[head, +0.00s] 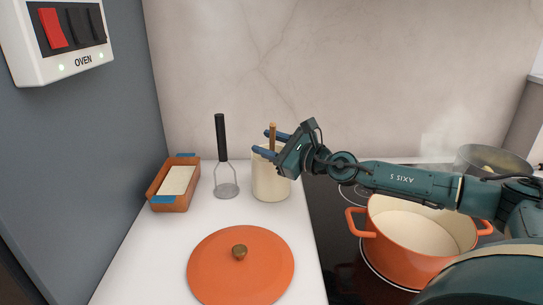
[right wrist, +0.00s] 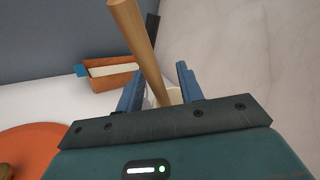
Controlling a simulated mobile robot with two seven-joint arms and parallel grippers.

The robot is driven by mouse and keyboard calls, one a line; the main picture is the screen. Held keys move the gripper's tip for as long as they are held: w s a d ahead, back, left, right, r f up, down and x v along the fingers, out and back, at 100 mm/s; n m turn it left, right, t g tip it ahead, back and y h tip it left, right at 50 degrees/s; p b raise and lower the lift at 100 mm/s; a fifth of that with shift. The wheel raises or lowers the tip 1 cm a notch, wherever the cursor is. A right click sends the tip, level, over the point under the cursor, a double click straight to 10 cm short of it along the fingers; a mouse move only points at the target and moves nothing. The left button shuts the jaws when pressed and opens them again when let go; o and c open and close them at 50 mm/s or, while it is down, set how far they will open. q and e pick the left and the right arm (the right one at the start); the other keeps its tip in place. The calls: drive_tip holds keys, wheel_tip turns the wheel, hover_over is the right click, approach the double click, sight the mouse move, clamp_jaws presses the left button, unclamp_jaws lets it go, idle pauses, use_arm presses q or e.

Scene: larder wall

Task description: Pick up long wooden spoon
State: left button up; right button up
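The wooden spoon's handle (head: 272,135) stands up out of a cream crock (head: 270,182) on the white counter. In the right wrist view the handle (right wrist: 140,45) rises between the two blue fingers of my right gripper (right wrist: 160,85), with a gap visible toward the right finger. My right gripper (head: 268,143) is open at the crock's rim, its fingers around or beside the handle. The spoon's lower end is hidden in the crock. My left gripper is not in view.
A masher (head: 220,160) stands left of the crock, beside an orange dish (head: 160,198) with a pale block. An orange lid (head: 240,275) lies in front. An orange pot (head: 400,262) and a steaming glass pot (head: 470,160) are on the hob at right. A wall is behind.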

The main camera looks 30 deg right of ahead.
drive_tip(key=shift+w+a, duration=0.15)
drive_tip(key=shift+w, duration=0.15)
clamp_jaws()
idle(0.3)
